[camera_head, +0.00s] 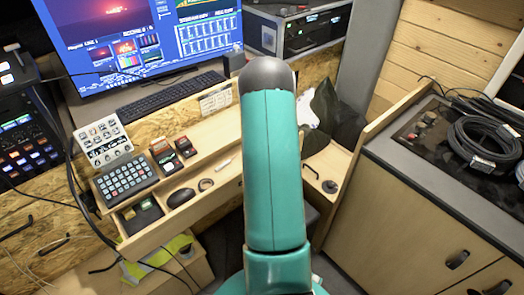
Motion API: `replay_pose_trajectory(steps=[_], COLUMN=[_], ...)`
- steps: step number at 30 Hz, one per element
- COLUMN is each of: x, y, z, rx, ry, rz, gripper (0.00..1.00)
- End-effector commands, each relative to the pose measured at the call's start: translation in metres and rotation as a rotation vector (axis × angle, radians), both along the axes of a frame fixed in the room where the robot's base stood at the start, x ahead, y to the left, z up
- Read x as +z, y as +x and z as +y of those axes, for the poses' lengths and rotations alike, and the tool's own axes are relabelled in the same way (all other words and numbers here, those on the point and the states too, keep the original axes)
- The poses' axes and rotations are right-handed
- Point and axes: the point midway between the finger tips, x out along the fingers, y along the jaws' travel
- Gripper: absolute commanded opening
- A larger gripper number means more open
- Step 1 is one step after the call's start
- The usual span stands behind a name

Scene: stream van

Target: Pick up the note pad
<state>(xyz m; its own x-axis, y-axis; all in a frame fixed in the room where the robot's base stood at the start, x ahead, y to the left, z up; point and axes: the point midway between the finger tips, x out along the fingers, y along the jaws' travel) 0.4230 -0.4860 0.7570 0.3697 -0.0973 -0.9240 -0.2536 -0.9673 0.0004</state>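I cannot pick out the note pad with certainty. A pale printed sheet (215,101) shows on the wooden ledge left of my arm, but I cannot tell if it is a pad. Several small dark and red items (168,157) lie on the wooden desk (225,182), too small to identify. A small white stick-like item (222,165) lies to their right. My teal arm with its grey rounded joint rises through the middle of the view and hides part of the desk. My gripper is not in view.
A keypad (127,179), a button panel (103,139) and a dark mouse (181,198) occupy the desk's left. A monitor (150,45) and keyboard (168,93) stand behind. A grey-topped cabinet (440,190) with coiled black cables (487,140) borders the right. Loose cables hang at left.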

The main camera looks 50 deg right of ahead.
Motion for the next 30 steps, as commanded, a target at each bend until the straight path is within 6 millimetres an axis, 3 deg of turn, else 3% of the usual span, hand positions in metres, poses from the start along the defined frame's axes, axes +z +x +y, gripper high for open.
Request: replay_pose_trajectory(steps=[16, 24, 30], x=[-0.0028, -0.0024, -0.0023], y=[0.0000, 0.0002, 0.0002], z=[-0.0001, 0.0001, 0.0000], rx=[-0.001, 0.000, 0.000], ry=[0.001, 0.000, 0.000], rz=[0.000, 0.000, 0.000], gripper=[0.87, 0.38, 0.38])
